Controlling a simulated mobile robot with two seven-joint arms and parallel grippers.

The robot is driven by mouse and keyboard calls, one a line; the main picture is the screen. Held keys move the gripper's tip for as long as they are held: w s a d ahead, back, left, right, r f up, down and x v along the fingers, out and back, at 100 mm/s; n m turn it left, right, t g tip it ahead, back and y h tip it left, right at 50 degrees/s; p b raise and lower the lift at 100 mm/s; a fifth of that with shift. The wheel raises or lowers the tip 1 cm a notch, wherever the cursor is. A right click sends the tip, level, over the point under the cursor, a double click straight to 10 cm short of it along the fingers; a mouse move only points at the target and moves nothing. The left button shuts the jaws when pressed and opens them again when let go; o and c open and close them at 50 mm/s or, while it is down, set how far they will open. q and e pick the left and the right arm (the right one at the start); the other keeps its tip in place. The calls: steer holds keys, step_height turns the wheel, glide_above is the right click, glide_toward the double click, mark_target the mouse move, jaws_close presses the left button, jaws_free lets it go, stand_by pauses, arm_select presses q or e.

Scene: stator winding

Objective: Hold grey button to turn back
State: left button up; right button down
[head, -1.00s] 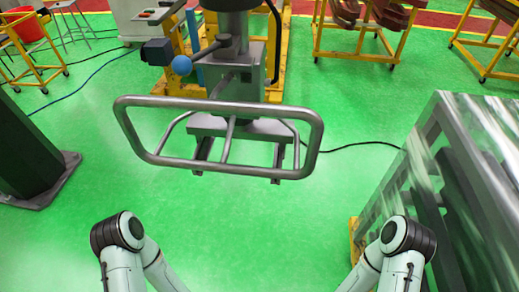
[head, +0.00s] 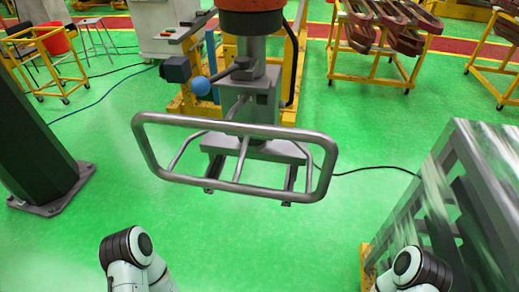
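No grey button can be made out in the head view. A grey machine (head: 262,95) with a metal tube handle frame (head: 232,187) stands ahead of me at the centre. Only the upper parts of my two arms show at the bottom left and bottom right. Both grippers are out of view.
A dark column (head: 38,130) on a base plate stands at the left. A metal-framed rack (head: 445,200) stands close at the right. Yellow carts (head: 372,68) hold brown parts at the back right. A red bucket (head: 54,38) is at the back left. Green floor is clear between.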

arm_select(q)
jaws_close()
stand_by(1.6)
